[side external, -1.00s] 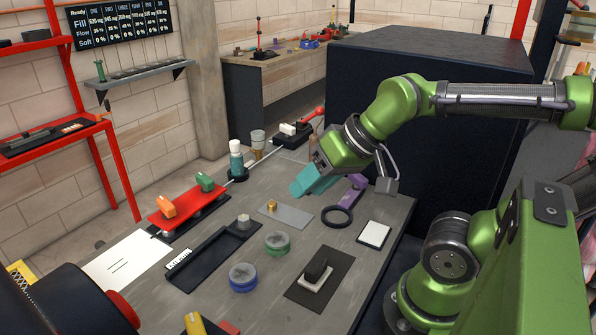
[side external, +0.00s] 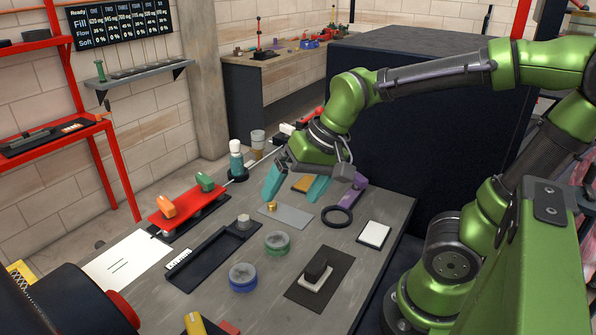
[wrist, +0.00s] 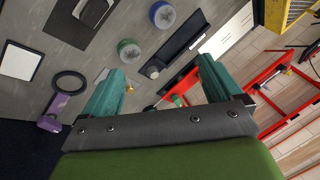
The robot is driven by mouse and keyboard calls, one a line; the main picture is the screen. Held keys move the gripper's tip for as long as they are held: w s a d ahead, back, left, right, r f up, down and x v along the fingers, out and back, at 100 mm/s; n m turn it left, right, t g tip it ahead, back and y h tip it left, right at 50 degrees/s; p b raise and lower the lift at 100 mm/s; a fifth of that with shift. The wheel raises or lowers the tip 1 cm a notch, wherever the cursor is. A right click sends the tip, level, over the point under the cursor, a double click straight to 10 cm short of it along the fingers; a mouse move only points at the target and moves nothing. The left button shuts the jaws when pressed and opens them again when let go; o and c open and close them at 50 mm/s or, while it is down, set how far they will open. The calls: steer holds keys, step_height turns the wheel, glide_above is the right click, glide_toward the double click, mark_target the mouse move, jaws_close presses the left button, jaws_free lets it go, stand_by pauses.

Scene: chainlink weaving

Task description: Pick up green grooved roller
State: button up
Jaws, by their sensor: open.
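The green grooved roller (side external: 277,243) sits on the grey table, behind a similar blue roller (side external: 242,277). In the wrist view the green roller (wrist: 128,51) is near the top centre, beyond my fingertips, with the blue roller (wrist: 162,14) above it. My gripper (side external: 295,190) is open, with teal fingers spread wide and nothing between them. It hovers above the far part of the table, beyond the green roller and apart from it. In the wrist view my gripper's fingers (wrist: 162,66) point up the picture.
A grey plate with a brass knob (side external: 290,215) and a black ring (side external: 337,217) lie near my gripper. A long black tray (side external: 205,258) is left of the rollers. A red tray (side external: 187,207) holds orange and green pieces.

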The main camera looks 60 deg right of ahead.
steer(key=w+d+f+m+g+h, duration=0.1)
steer(key=w+d+f+m+g, duration=0.25)
steer(key=w+m, duration=0.45)
steer(key=m+g+h, duration=0.1)
steer(key=m, duration=1.7)
glide_above(278, 239)
step_height(278, 239, down, 12)
steer(key=shift+w, duration=0.15)
steer(key=shift+s+f, duration=0.2)
steer(key=shift+f, duration=2.7)
steer(key=shift+c, duration=0.4)
